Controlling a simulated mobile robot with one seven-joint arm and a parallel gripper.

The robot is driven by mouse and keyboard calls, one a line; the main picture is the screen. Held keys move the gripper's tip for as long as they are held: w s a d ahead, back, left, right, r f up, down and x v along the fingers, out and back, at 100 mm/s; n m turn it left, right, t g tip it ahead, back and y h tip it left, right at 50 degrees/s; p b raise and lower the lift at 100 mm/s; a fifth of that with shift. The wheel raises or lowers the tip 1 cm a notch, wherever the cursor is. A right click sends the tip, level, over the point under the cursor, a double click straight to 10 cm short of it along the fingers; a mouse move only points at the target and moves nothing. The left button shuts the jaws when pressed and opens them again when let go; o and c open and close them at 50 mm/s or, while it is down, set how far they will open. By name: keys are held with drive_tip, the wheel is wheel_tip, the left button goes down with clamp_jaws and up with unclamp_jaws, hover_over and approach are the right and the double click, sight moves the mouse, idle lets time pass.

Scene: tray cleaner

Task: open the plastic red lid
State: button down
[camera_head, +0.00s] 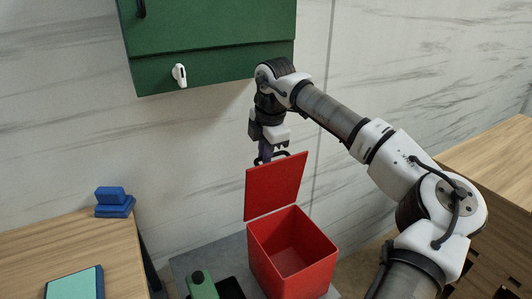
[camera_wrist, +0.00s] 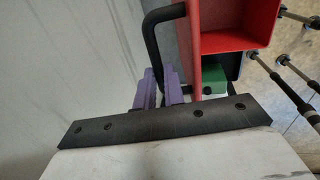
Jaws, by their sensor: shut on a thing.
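The red lid (camera_head: 273,187) stands raised, near upright, at the back edge of the open red box (camera_head: 290,262). Its black handle (camera_head: 283,156) is at the lid's top. In the wrist view the lid (camera_wrist: 192,50) shows edge-on, with the black handle (camera_wrist: 151,38) looping out from its left face and part of the box (camera_wrist: 235,42) on the right. My gripper (camera_head: 265,156) is at the handle. Its purple fingers (camera_wrist: 160,90) are shut on the handle, though the exact contact is partly hidden. The box looks empty inside as far as I see.
A green and black object (camera_head: 203,286) stands left of the box. A wooden table (camera_head: 50,250) at left holds blue blocks (camera_head: 114,203) and a teal-topped item (camera_head: 74,284). A green cabinet (camera_head: 210,45) hangs on the wall above. Another wooden surface (camera_head: 490,165) is at right.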

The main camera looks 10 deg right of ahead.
drive_tip(key=c, duration=1.5)
unclamp_jaws()
drive_tip(key=shift+a+f, duration=0.1)
drive_tip(key=shift+f, duration=0.3)
drive_tip(key=shift+r, duration=0.2)
drive_tip(key=b+v, duration=0.1)
drive_tip(key=v, duration=1.3)
drive_tip(key=shift+w+b, duration=0.1)
drive_tip(key=shift+b, duration=0.2)
drive_tip(key=shift+f, duration=0.1)
